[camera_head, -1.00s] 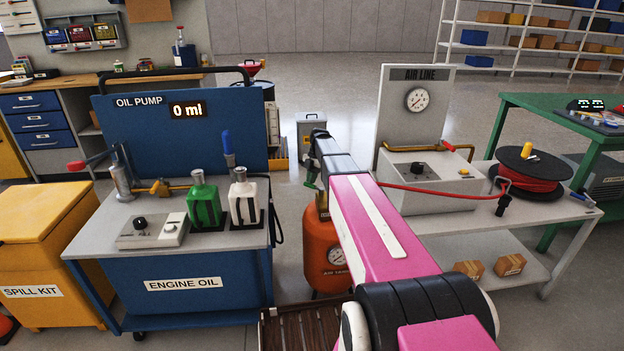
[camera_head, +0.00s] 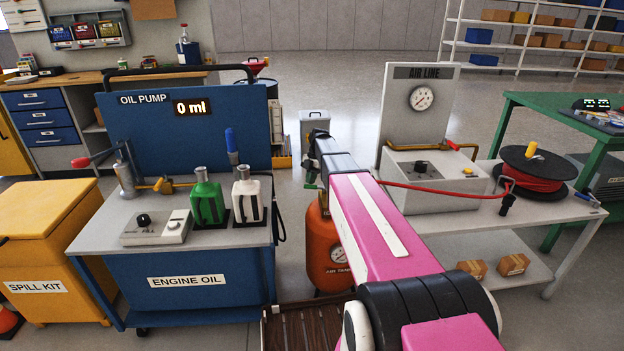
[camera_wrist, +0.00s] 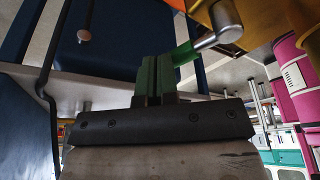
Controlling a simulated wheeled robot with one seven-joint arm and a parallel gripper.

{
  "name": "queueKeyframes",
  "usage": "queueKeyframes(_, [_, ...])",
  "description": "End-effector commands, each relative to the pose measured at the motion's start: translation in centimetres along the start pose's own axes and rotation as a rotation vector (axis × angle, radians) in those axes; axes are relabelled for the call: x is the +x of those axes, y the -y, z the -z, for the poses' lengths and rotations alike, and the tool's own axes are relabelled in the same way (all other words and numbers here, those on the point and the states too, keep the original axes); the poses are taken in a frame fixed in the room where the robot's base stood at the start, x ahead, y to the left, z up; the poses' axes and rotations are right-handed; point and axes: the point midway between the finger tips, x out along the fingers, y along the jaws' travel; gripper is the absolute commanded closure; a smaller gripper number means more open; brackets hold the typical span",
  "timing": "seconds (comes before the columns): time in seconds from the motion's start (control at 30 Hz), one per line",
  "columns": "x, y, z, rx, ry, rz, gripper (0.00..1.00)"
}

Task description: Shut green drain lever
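The green drain lever (camera_wrist: 184,53) is in the wrist view, on a silver rod (camera_wrist: 222,36) beside orange metal. In the head view only a small bit of green (camera_head: 311,187) shows at the top of the orange air tank (camera_head: 325,245), mostly behind my arm. My gripper (camera_wrist: 158,60) has its two dark, green-tinted fingers close together, with a thin line between them. The lever's end meets the fingers' tips at their right side in the wrist view. I cannot tell whether they touch. In the head view the fingertips are hidden behind my arm.
The blue engine oil cart (camera_head: 190,265) stands left of the tank, with green and white bottles on top. The air line bench (camera_head: 465,232) stands to the right, with a red hose (camera_head: 425,190) running toward the tank. A grey box (camera_head: 314,122) stands on the floor behind.

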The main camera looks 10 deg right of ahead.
Motion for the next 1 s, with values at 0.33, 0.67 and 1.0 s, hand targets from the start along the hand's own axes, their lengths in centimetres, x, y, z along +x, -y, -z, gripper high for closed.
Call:
queueKeyframes(0.33, [0.24, 0.23, 0.71, 0.000, 0.000, 0.000, 1.00])
queueKeyframes(0.67, [0.27, 0.31, 0.86, 0.000, 0.000, 0.000, 1.00])
queueKeyframes(1.0, [0.23, 0.32, 0.84, 0.000, 0.000, 0.000, 1.00])
